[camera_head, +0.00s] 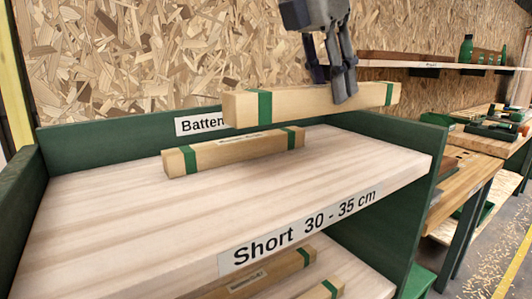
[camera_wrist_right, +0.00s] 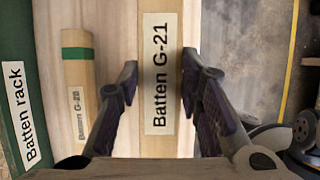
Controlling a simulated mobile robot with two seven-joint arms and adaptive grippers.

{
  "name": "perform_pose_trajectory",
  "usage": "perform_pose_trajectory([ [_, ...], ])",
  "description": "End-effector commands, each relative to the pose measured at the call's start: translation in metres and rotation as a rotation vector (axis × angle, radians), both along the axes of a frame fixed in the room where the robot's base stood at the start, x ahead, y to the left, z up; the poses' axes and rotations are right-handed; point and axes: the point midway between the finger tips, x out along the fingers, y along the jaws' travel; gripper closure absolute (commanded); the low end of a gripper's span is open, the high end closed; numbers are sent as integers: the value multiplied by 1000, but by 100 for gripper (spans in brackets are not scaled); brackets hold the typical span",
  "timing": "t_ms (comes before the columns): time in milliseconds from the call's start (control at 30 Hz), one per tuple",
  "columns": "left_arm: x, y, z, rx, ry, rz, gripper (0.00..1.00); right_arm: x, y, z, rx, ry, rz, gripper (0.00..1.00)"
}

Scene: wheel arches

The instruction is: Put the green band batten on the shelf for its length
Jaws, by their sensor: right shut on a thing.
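My right gripper (camera_head: 340,85) is shut on a pale wooden batten (camera_head: 300,103) with green bands near its ends. In the right wrist view the fingers (camera_wrist_right: 160,95) close on both sides of this batten, whose label (camera_wrist_right: 160,75) reads "Batten G-21". It is held roughly level above the top shelf (camera_head: 130,225), whose front label (camera_head: 290,228) reads "Short 30 - 35 cm". Another green-banded batten (camera_head: 235,150) lies on that shelf; its label in the right wrist view (camera_wrist_right: 82,115) seems to read "G-20". My left gripper is not in view.
The rack has a green back board (camera_head: 110,147) and a green left side wall (camera_head: 25,205). A lower shelf holds more green-banded battens (camera_head: 255,280). The front of the top shelf is bare. Workbenches (camera_head: 465,180) and a wall shelf (camera_head: 440,66) stand to the right.

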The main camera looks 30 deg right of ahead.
Motion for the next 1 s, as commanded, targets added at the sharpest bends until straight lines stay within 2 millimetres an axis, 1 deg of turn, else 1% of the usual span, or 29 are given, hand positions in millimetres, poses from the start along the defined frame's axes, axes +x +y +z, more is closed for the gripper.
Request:
perform_pose_trajectory([
  [33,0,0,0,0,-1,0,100,1,16,-7,-3,2,6,100],
  [100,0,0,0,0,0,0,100,3,38,-18,-3,4,4,100],
  [200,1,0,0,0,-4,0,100,4,57,-43,-2,5,3,100],
  [300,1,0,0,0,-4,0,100,5,70,-59,-1,3,1,100],
  [367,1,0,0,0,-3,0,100,6,75,-64,0,0,0,100],
  [467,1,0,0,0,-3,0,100,7,86,-78,-1,3,2,100],
  [533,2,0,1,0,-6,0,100,7,85,-92,-1,2,0,100],
  [633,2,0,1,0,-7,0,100,7,85,-104,1,0,-1,100],
  [967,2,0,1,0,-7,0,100,7,84,-108,0,-3,-1,100],
  [1000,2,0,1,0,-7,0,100,8,84,-109,1,-2,-1,63],
])
